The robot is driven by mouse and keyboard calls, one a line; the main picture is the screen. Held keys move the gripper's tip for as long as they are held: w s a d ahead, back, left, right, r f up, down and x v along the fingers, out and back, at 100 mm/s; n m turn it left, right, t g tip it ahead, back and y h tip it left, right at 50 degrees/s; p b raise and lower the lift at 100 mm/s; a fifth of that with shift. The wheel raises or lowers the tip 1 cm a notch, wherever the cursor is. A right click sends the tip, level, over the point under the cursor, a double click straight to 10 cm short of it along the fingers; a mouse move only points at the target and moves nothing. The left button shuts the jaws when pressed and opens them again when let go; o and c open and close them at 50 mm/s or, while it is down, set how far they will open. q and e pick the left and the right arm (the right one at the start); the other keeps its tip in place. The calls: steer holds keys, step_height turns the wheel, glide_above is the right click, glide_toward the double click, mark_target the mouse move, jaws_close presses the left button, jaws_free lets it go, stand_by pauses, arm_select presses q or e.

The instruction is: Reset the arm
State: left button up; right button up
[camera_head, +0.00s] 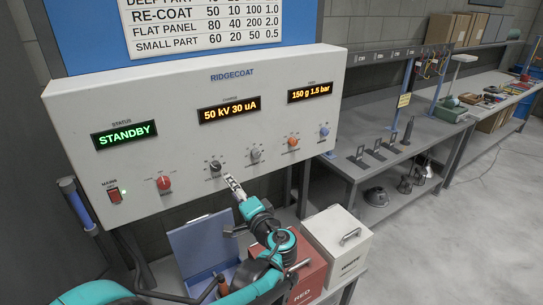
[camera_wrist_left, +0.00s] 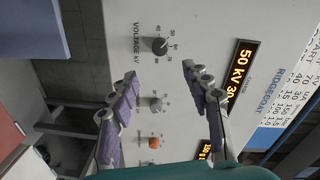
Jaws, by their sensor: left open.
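My left gripper (camera_head: 234,183) is in front of the lower part of the white RIDGECOAT control panel (camera_head: 150,100), just below and right of the black voltage knob (camera_head: 215,165). In the left wrist view the gripper (camera_wrist_left: 162,74) has its two purple-padded fingers spread apart with nothing between them. The voltage knob (camera_wrist_left: 159,46) shows beyond the fingertips, and the grey knob (camera_wrist_left: 155,103) and orange knob (camera_wrist_left: 154,142) show between the fingers. I cannot tell the exact gap to the panel. My right gripper is not in view.
Under the panel are an open blue case (camera_head: 203,243), a red box (camera_head: 312,262) and a white box (camera_head: 340,240) close to my left arm. The panel has a red switch (camera_head: 114,194) and a STANDBY display (camera_head: 125,135).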

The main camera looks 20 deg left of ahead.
arm_select(q)
steer(key=s+d+f+n+g+h+b, duration=0.2)
steer(key=s+f+n+g+h+b, duration=0.3)
steer(key=s+f, duration=0.7)
steer(key=s+d+f+h+b, duration=0.1)
steer(key=s+d+f+h, duration=0.6)
steer(key=d, duration=0.3)
steer(key=shift+s+d+f+t+h+b, duration=0.15)
steer(key=shift+s+t+h+b, duration=0.2)
steer(key=shift+s+h, duration=0.4)
steer(key=shift+s, duration=0.1)
